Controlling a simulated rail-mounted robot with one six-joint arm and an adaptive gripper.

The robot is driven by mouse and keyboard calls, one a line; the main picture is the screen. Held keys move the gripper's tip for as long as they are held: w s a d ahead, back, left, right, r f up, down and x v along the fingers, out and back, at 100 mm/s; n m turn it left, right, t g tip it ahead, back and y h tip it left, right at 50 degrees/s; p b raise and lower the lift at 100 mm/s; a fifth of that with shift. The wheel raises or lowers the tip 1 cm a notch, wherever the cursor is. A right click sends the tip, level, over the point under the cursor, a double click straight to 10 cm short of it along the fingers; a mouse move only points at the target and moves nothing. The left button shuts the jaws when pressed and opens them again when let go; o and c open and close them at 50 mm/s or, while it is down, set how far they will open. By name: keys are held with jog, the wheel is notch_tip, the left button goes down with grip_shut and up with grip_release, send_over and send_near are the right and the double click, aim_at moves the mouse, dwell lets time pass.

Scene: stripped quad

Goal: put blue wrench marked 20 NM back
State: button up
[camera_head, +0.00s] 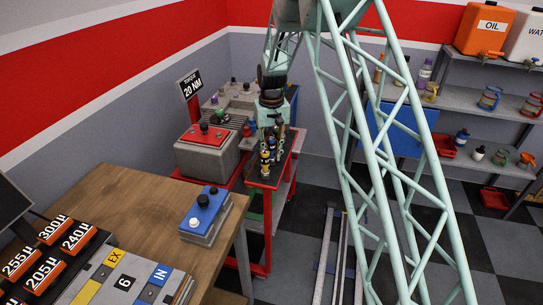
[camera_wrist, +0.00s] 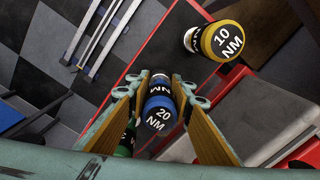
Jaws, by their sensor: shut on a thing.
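The blue wrench (camera_wrist: 158,114), its end cap marked 20 NM, is between the two fingers of my gripper (camera_wrist: 159,84) in the wrist view. The fingers are shut on it, one on each side. A green wrench (camera_wrist: 126,142) is partly hidden behind the left finger. In the head view, my gripper (camera_head: 277,125) is over the narrow red-edged stand (camera_head: 262,182), among several wrench ends. I cannot tell whether the blue wrench is seated or lifted.
A wooden table (camera_head: 140,215) with a blue-topped button box (camera_head: 205,216) is in front. Shelves (camera_head: 470,105) with bottles are at the right. Metal rails (camera_head: 333,255) lie on the checkered floor.

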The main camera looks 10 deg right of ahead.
aim_at(272, 139)
jog(key=shift+f, duration=0.1)
jog(key=o, duration=0.9)
notch_tip(272, 139, up, 12)
jog(key=shift+f+p, duration=0.15)
jog(key=shift+p, duration=0.75)
jog(key=shift+r, duration=0.3)
